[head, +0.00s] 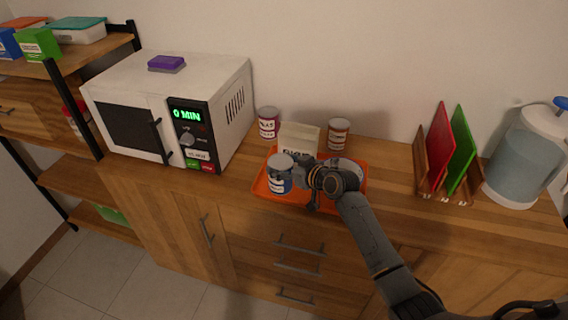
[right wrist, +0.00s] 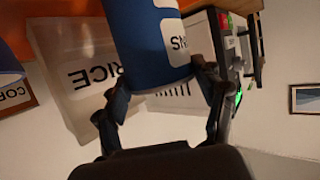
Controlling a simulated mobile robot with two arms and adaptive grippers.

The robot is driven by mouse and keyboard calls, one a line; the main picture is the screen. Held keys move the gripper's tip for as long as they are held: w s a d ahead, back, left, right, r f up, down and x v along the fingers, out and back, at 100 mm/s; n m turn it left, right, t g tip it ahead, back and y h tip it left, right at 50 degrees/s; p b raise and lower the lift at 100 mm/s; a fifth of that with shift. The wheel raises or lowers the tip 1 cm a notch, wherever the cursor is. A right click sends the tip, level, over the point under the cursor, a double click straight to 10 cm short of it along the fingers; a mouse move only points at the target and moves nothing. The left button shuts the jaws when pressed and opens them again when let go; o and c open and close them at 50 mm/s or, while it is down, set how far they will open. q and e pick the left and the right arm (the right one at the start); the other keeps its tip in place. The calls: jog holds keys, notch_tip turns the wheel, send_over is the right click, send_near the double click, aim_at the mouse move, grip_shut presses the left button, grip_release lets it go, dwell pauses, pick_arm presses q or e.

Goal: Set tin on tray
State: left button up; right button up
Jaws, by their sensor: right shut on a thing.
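The blue tin (head: 279,180) with a pale lid and a white label is at the left part of the orange tray (head: 259,190) in the head view. My right gripper (head: 302,174) is shut on it from the right side. In the right wrist view the blue tin (right wrist: 155,40) sits between the two fingers of the gripper (right wrist: 163,88). The tin looks upright; whether its base touches the tray I cannot tell. My left gripper is not in view.
A round pale-topped thing (head: 348,166) on the tray is partly hidden by my arm. The microwave (head: 170,105) is left, a plate rack (head: 445,180) right.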

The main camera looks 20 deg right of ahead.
jog(key=shift+f, duration=0.1)
jog(key=o, duration=1.8)
jog(key=shift+o, duration=0.2)
jog(key=b+v, duration=0.1)
jog(key=v, duration=1.1)
